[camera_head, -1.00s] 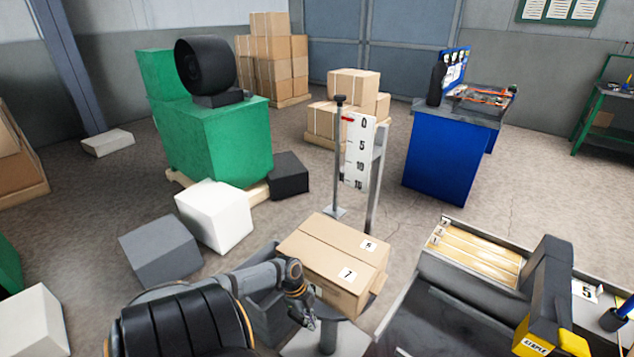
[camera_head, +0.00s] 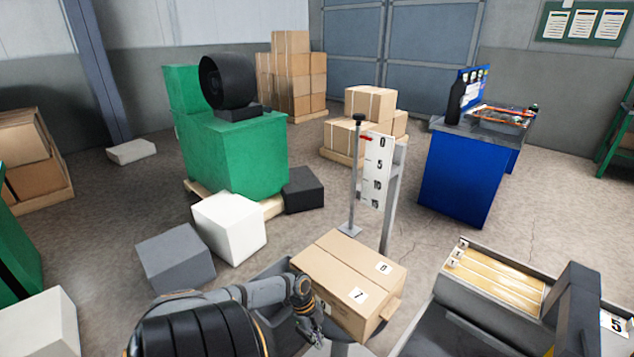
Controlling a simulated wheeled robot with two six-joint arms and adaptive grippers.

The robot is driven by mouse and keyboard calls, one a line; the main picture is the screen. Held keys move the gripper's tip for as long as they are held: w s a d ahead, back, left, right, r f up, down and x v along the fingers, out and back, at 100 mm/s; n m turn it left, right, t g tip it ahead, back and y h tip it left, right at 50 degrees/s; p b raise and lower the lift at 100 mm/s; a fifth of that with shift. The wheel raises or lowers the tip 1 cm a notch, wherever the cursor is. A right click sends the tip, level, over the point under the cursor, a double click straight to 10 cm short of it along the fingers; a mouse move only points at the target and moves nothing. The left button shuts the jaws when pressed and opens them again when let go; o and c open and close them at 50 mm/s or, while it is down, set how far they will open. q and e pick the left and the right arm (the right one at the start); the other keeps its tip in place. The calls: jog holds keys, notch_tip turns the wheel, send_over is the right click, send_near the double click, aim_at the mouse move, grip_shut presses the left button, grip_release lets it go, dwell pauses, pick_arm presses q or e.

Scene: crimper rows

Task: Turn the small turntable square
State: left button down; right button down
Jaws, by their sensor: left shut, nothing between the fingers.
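A cardboard box (camera_head: 345,265) with two numbered white labels sits in the lower middle of the head view. It rests on a grey round support (camera_head: 352,349), mostly hidden beneath it, which looks like the small turntable. The box stands at an angle in the picture. My left gripper (camera_head: 316,335) is shut and empty, at the box's near left side, low by its lower corner. I cannot tell whether the fingers touch the box. My right gripper is not in view.
A grey machine with a tray of light strips (camera_head: 500,275) stands close on the right. A post with a numbered scale (camera_head: 376,170) stands behind the box. White (camera_head: 229,226) and grey (camera_head: 175,258) blocks lie to the left.

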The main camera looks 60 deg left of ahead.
pick_arm(q)
notch_tip(320, 180, up, 10)
jog(key=p, duration=0.4)
jog(key=shift+r, duration=0.2)
jog(key=shift+s, duration=0.1)
